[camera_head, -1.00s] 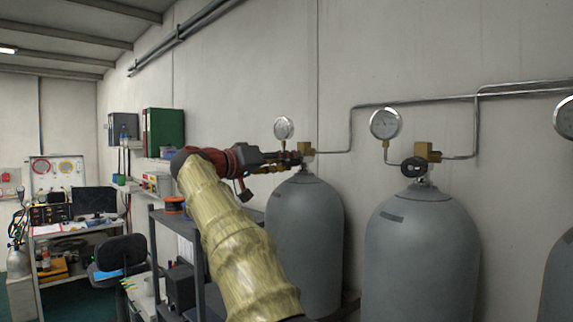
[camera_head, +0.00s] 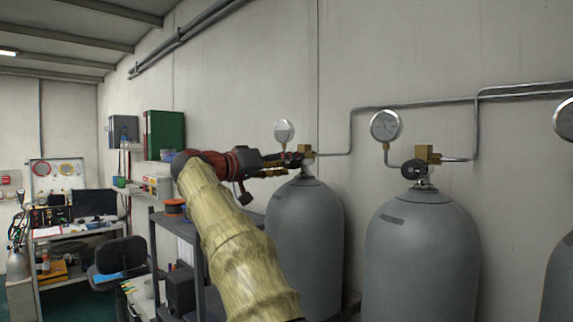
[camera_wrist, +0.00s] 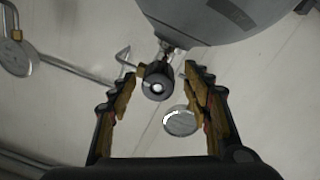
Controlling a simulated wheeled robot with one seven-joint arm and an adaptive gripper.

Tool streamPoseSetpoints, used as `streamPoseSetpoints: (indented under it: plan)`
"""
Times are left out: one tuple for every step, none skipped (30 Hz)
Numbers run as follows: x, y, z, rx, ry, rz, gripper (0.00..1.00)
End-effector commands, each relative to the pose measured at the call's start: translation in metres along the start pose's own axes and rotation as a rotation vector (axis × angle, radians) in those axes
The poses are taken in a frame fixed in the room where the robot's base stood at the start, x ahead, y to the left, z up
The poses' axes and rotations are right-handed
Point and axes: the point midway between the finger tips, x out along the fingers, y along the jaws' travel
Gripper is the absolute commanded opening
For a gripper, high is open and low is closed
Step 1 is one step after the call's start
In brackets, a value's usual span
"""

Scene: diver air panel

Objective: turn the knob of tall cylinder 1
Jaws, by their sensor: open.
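The nearer-left tall grey cylinder (camera_head: 305,235) stands against the wall, with a brass valve (camera_head: 305,150) and a round gauge (camera_head: 284,131) on top. My gripper (camera_head: 296,162) is at this valve in the head view, and its tips overlap the valve there. In the wrist view the open jaws (camera_wrist: 160,88) stand on either side of a dark round knob (camera_wrist: 157,82), with a gap to each finger. The knob's end faces the camera. The cylinder body (camera_wrist: 225,20) shows at the top. I cannot read a number on the cylinder.
A second grey cylinder (camera_head: 422,255) with a black knob (camera_head: 413,169) and gauge (camera_head: 385,125) stands to the right. A metal pipe (camera_head: 420,101) runs along the wall. A dark shelf rack (camera_head: 190,225) stands left of the cylinders, below my arm.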

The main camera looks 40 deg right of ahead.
Motion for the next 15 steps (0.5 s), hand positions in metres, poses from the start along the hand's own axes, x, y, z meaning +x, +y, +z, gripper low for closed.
streamPoseSetpoints:
  plan:
    - [0.0, 0.0, 0.0, 0.0, 0.0, 0.0, 0.49]
    - [0.0, 0.0, 0.0, 0.0, 0.0, 0.0, 0.49]
    - [0.0, 0.0, 0.0, 0.0, 0.0, 0.0, 0.49]
    - [-0.001, 0.0, 0.0, 0.0, 0.001, 0.0, 0.49]
    - [-0.002, 0.0, 0.0, 0.0, 0.001, 0.0, 0.49]
    - [-0.004, 0.0, -0.001, 0.0, 0.001, -0.001, 0.49]
    - [-0.006, 0.0, -0.001, 0.0, 0.001, -0.001, 0.49]
    - [-0.01, 0.0, -0.001, 0.0, 0.001, -0.001, 0.49]
    - [-0.015, 0.0, -0.001, 0.0, 0.002, -0.002, 0.49]
    - [-0.019, 0.0, -0.001, 0.0, 0.002, -0.002, 0.49]
    - [-0.025, 0.0, -0.001, 0.0, 0.003, -0.002, 0.49]
    - [-0.033, 0.0, -0.001, 0.0, 0.003, -0.003, 0.49]
    - [-0.039, 0.0, -0.001, 0.0, 0.002, -0.003, 0.49]
    - [-0.045, -0.001, -0.001, 0.0, 0.003, -0.004, 0.49]
    - [-0.054, -0.001, -0.001, 0.0, 0.002, -0.004, 0.49]
